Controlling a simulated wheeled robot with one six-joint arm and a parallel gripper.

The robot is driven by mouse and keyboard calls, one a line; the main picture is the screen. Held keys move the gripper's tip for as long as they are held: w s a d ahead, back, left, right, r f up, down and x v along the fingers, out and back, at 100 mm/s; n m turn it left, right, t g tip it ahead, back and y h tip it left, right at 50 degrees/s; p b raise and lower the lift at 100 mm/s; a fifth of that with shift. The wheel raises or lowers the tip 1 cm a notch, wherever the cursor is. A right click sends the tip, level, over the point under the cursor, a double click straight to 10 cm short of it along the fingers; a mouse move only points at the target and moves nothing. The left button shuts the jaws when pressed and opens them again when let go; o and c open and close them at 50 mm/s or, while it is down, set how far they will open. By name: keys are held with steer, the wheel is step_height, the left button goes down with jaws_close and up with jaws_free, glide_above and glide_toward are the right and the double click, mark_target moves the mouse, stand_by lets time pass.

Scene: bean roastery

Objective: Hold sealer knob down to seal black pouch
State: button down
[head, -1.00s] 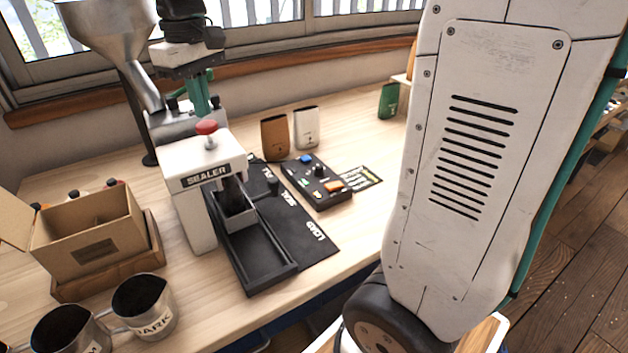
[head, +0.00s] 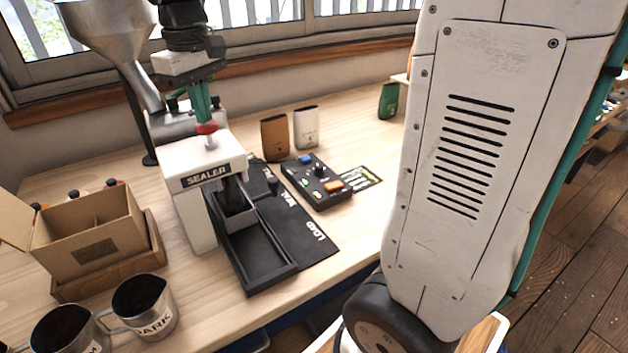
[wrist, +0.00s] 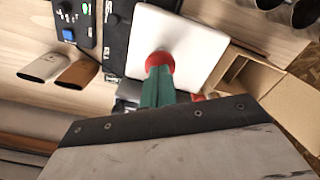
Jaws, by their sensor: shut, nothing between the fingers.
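The white sealer (head: 176,160), labelled SEALER, stands on the bench with its red knob (head: 206,128) on top. My gripper (head: 203,117) is shut and empty, its green fingers pointing down onto the knob. The tips appear to meet the knob's top; exact contact is hard to tell. In the wrist view the green fingers (wrist: 158,80) overlap the red knob (wrist: 160,59) above the sealer's white top. A dark upright shape (head: 234,197) under the sealer head, at the back of the black tray (head: 265,280), may be the black pouch; it is partly hidden.
A control box (head: 318,183) with buttons sits right of the sealer. Brown (head: 275,138) and white (head: 306,128) pouches stand behind it, and a green pouch (head: 388,101) is farther right. A cardboard box (head: 90,238) and metal pitchers (head: 143,306) are at left. A metal hopper (head: 112,35) is close behind.

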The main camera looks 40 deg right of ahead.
steer(key=shift+f, duration=1.15)
stand_by(0.8)
stand_by(0.4)
steer(key=shift+r, duration=3.05)
steer(key=shift+s+f+m, duration=0.2)
steer(key=shift+s+f, duration=0.25)
steer(key=shift+f, duration=0.2)
steer(key=shift+s+f+m, duration=0.2)
steer(key=shift+s+f, duration=0.25)
steer(key=shift+f, duration=0.15)
steer(key=s+d+f+m, duration=0.1)
steer(key=s+f, duration=0.2)
steer(key=s, duration=0.8)
steer(key=s+d+f+m+t, duration=0.1)
steer(key=s+f, duration=0.3)
steer(key=s, duration=0.8)
steer(key=shift+d+m, duration=0.45)
steer(key=shift+m, duration=0.05)
steer(key=shift+s, duration=0.1)
